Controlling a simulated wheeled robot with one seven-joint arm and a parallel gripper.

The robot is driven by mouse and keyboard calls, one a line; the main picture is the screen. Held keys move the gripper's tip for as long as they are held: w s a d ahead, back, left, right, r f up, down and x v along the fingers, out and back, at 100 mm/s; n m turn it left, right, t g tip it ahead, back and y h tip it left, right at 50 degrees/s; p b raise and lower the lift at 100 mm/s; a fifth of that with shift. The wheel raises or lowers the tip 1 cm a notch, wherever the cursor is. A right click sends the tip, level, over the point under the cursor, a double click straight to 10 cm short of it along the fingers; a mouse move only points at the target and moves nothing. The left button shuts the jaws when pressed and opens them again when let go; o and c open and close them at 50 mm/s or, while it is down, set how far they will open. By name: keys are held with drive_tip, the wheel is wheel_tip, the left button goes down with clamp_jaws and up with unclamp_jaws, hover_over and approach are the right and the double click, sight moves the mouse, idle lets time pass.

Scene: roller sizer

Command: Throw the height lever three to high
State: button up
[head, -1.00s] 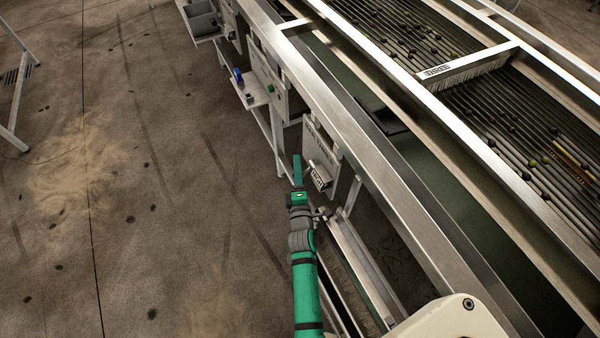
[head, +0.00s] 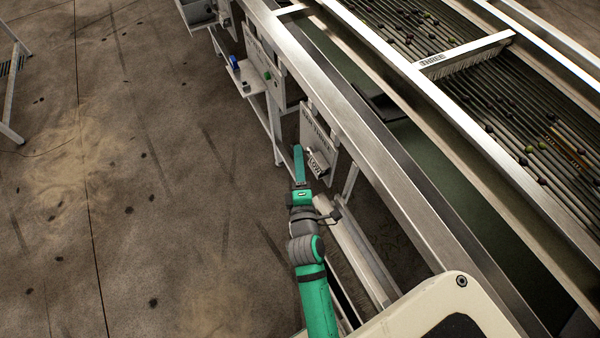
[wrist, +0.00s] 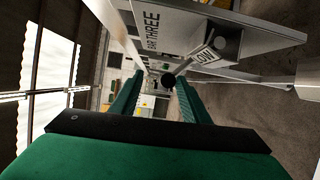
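The height lever three panel (head: 312,128) is a pale plate on the side of the sizer frame. In the wrist view it reads BAR THREE (wrist: 153,30). Its lever housing (head: 317,164) sticks out with a LOW label, which also shows in the wrist view (wrist: 207,54). A dark round knob (wrist: 168,80) on a thin rod shows between my fingers in the wrist view. My gripper (head: 298,150) points at the panel's left side, with green fingers apart (wrist: 160,85). I cannot tell whether either finger touches the knob.
The long metal frame rail (head: 375,160) runs along the panel's right side. A small shelf with a blue item (head: 234,61) and another panel (head: 263,58) stand farther along. Rollers with dark fruit (head: 480,95) lie beyond. The floor to the left is open.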

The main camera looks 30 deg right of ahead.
drive_tip(key=s, duration=0.1)
drive_tip(key=s+a+r, duration=0.1)
drive_tip(key=s, duration=0.1)
drive_tip(key=s+a+r, duration=0.1)
drive_tip(key=shift+s+a+r, duration=0.25)
drive_tip(key=shift+s, duration=0.15)
